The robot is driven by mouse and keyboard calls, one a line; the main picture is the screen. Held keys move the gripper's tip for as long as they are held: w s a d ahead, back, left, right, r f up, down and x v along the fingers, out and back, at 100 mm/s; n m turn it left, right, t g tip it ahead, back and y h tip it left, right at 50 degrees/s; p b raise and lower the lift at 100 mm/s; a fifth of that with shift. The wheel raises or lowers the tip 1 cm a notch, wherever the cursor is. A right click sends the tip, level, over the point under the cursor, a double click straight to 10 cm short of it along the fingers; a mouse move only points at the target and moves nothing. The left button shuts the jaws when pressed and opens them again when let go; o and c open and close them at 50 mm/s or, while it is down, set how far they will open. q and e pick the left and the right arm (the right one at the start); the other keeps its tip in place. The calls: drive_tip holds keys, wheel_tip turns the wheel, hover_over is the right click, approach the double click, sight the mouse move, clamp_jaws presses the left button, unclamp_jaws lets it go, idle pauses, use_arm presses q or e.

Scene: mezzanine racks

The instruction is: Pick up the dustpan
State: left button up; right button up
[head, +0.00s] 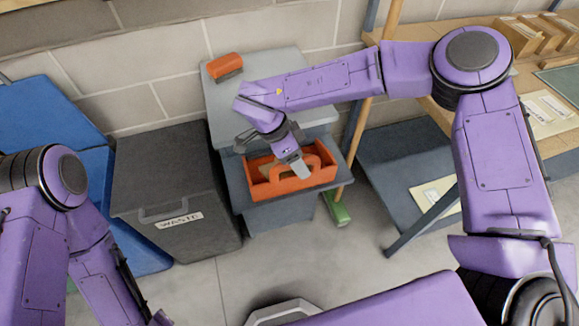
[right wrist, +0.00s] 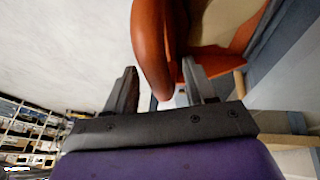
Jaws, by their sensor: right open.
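I cannot make out a clear dustpan. An orange open carrier (head: 262,188) with an arched handle sits on the lower grey step, with something brown inside. My right gripper (head: 301,172) is over this carrier, pointing down. In the right wrist view, the open fingers of my right gripper (right wrist: 160,82) stand on either side of an orange curved handle (right wrist: 153,45); contact cannot be told. A smaller orange piece with a dark lower edge (head: 225,66) lies on the upper grey top, apart from the gripper. My left gripper is out of view.
A dark grey waste bin (head: 165,180) stands left of the step, with a blue bin (head: 45,110) beyond it. A wooden pole with a green foot (head: 337,208) leans at the right. Wooden shelving (head: 470,65) fills the right. Open floor lies in front.

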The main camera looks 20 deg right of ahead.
drive_tip(key=shift+x, duration=1.15)
drive_tip(key=shift+a, duration=0.1)
clamp_jaws()
